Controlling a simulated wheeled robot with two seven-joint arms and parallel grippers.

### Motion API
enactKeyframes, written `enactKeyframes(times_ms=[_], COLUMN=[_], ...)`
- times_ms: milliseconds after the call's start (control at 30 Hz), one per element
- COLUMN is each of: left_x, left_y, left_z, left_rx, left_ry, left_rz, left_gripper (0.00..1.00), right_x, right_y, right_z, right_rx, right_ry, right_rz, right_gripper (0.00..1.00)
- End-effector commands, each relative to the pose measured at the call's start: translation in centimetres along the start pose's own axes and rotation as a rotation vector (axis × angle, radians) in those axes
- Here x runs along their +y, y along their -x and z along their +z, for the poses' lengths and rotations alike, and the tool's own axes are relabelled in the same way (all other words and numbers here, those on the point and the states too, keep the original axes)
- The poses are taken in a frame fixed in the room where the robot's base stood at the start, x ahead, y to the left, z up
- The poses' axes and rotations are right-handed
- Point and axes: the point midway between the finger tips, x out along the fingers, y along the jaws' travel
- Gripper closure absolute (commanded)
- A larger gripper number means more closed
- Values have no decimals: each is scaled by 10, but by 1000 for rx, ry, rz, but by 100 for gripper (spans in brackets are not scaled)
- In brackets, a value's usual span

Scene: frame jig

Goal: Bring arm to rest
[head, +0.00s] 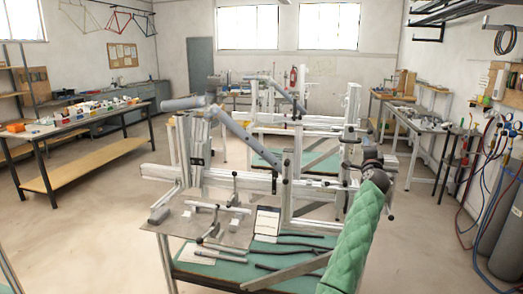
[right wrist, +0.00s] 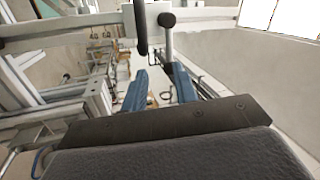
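My right arm, in a green quilted sleeve, comes up from the bottom right in the head view. Its dark wrist and gripper (head: 372,163) are beside the right end of the jig's silver rail (head: 315,190); the fingertips are hard to make out there. In the right wrist view the gripper's two blue fingers (right wrist: 159,80) stand apart, with nothing seen held between them. A dark rod (right wrist: 140,27) and a knob-topped post (right wrist: 167,35) show just beyond the fingers; I cannot tell whether they touch. My left gripper is not in view.
The jig table (head: 195,269) carries dark tubes (head: 300,245), a white sheet (head: 267,221) and metal fixtures. A second jig stands behind it. A bench (head: 55,128) is at left, gas cylinders (head: 500,225) at right. The floor at left is clear.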

Motion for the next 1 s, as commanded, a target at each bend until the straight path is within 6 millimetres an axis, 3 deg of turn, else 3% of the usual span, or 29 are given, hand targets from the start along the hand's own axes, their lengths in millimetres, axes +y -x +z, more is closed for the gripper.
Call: enactKeyframes(times_ms=[167,467,767,867,1000], left_x=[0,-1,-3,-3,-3], left_y=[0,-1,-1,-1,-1], left_z=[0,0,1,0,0], left_rx=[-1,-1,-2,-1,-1], left_ry=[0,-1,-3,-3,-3], left_rz=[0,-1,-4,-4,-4], left_gripper=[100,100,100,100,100], right_x=[11,-2,57,88,146], right_y=[1,5,44,64,106], right_z=[16,76,132,149,177], right_rx=[-85,-287,-471,-535,-644], right_ry=[171,518,774,847,953], right_rz=[64,115,194,227,284], right_gripper=[71,71,71,71,71])
